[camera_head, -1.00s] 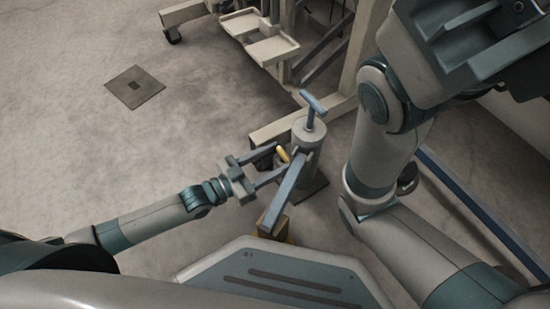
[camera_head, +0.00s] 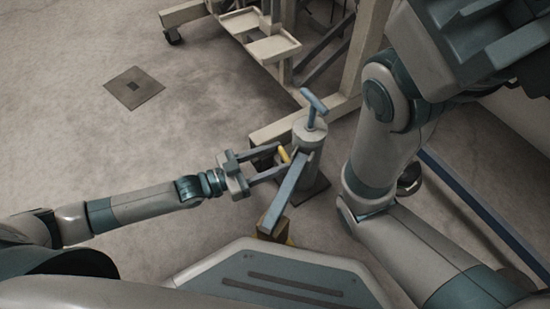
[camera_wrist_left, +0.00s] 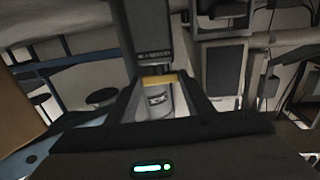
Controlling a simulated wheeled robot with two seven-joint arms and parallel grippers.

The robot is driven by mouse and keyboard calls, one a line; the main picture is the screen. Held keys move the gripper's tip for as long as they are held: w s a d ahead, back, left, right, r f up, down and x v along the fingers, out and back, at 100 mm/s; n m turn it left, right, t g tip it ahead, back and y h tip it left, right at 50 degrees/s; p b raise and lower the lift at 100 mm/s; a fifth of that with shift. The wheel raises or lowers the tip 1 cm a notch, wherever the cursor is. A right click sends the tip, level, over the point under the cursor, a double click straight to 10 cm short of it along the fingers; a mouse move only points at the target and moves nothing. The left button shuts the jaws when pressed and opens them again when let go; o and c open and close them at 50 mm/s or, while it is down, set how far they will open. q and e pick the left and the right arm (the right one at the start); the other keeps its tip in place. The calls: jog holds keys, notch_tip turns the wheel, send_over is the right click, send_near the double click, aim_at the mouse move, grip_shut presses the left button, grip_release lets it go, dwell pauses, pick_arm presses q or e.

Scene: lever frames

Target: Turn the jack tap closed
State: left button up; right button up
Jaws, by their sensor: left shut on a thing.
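The jack is a grey upright cylinder (camera_head: 308,138) with a blue T-shaped handle (camera_head: 314,104) on top and a blue-grey bar (camera_head: 285,195) slanting towards me. Its small yellow tap (camera_head: 284,155) sticks out on the left side. My left gripper (camera_head: 281,163) reaches in from the left, with its fingers on either side of the tap. In the left wrist view, the yellow tap (camera_wrist_left: 159,79) lies across between the fingertips (camera_wrist_left: 160,88), with the grey jack body behind it. The fingers are shut on the tap. My right arm crosses the right side; its fingers are not visible.
A beige frame (camera_head: 358,55) with trays (camera_head: 273,47) stands behind the jack. A blue rail (camera_head: 470,200) runs along the floor at right. A square floor plate (camera_head: 134,88) lies at left. The floor left of the jack is mostly clear.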

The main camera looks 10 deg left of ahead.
pick_arm(q)
jog(key=shift+d, duration=0.1)
jog(key=o, duration=0.8)
jog(key=shift+r, duration=0.1)
